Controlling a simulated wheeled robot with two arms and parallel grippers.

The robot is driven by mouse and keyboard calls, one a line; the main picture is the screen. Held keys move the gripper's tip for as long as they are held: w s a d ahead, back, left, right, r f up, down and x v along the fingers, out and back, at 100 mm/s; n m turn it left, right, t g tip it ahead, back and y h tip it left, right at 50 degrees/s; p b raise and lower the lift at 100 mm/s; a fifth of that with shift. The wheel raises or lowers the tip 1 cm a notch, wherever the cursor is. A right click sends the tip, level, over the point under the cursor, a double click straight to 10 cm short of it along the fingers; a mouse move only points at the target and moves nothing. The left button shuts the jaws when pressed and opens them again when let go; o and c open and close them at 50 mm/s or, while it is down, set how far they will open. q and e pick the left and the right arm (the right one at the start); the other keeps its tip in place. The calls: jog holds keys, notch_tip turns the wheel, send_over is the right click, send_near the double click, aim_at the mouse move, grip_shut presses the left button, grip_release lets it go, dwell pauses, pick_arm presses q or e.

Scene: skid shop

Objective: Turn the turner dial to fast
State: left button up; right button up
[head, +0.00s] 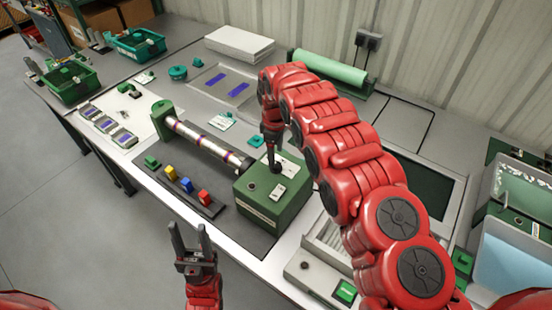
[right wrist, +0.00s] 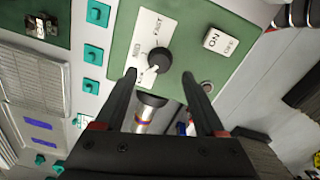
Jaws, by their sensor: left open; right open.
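The turner (head: 224,151) is a long roller between a green post and a green control box (head: 268,212). Its black dial (right wrist: 160,60) sits on a white label plate on the box, with "FAST" printed along one edge. A white mark on the dial faces the side away from that word. My right gripper (head: 274,168) points down over the box top; in the right wrist view its fingers (right wrist: 160,75) are open, with the dial just beyond and between the tips. Contact cannot be told. My left gripper (head: 190,238) is open and empty, in front of the bench.
A white ON/OFF switch (right wrist: 220,40) is beside the dial. A rack of coloured blocks (head: 186,188) lies before the roller. Green bins (head: 138,45) stand at back left. My right arm covers part of the bench right of the box.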

aim_at(276, 167)
jog(key=shift+f+p, duration=0.35)
jog(key=shift+f, duration=1.75)
grip_shut()
